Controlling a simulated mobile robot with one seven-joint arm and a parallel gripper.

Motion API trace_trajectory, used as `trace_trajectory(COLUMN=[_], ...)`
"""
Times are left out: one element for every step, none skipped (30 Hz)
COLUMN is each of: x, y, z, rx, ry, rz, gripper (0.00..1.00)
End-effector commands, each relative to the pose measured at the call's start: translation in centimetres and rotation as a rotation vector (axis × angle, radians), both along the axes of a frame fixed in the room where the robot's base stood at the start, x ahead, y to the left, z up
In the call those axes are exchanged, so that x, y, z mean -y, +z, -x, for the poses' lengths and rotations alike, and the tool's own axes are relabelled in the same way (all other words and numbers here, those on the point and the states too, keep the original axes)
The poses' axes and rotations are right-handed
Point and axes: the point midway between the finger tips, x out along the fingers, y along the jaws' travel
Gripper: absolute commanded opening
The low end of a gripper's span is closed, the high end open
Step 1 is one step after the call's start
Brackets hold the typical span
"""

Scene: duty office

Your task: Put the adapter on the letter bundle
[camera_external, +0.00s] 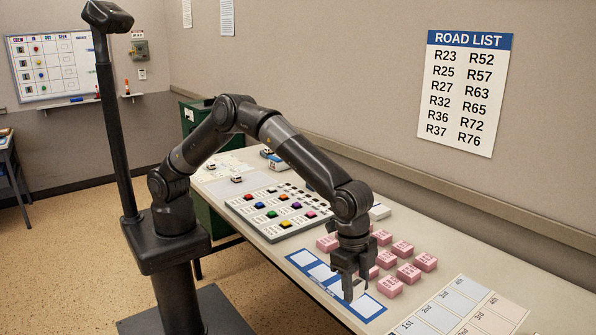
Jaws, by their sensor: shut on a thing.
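My gripper (354,290) points down over the right part of the blue-edged mat (370,306), in front of the pink blocks. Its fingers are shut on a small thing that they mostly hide. Only a pale bit shows between the fingertips, and I take it to be the adapter. I cannot tell whether it touches the mat. A flat white item (379,212) lies behind my wrist, partly hidden, and may be the letter bundle. It is too small to tell for sure.
Several pink labelled blocks (409,273) stand close to the right of and behind my gripper. A board with coloured buttons (280,209) lies to the left. Small vehicles (236,179) stand at the far left end.

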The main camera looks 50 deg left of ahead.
Motion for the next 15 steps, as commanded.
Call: trace_trajectory(x=[-0.4,-0.7,-1.2,-1.7,-2.3,-3.2,-4.0,-4.8,-6.0,-6.9,-7.8,-9.1,-10.2,-11.2,-12.6], y=[0.1,0.1,0.2,0.3,0.3,0.4,0.5,0.6,0.7,0.8,0.9,1.0,1.1,1.2,1.3], z=[-1.0,-1.8,-3.0,-4.0,-5.2,-6.9,-8.3,-9.7,-11.6,-13.0,-14.4,-16.1,-17.5,-18.7,-20.4], rx=[0.002,0.003,0.004,0.004,0.005,0.005,0.006,0.006,0.006,0.008,0.008,0.007,0.007,0.008,0.007], ry=[0.025,0.046,0.08,0.111,0.146,0.199,0.241,0.287,0.348,0.394,0.44,0.502,0.549,0.595,0.657], rz=[-0.001,-0.001,-0.002,-0.003,-0.006,-0.009,-0.01,-0.011,-0.013,-0.014,-0.015,-0.016,-0.016,-0.017,-0.017], gripper=[0.2,0.2,0.2,0.2,0.2,0.2,0.2,0.2,0.2,0.2,0.2,0.2,0.2,0.2,0.2])
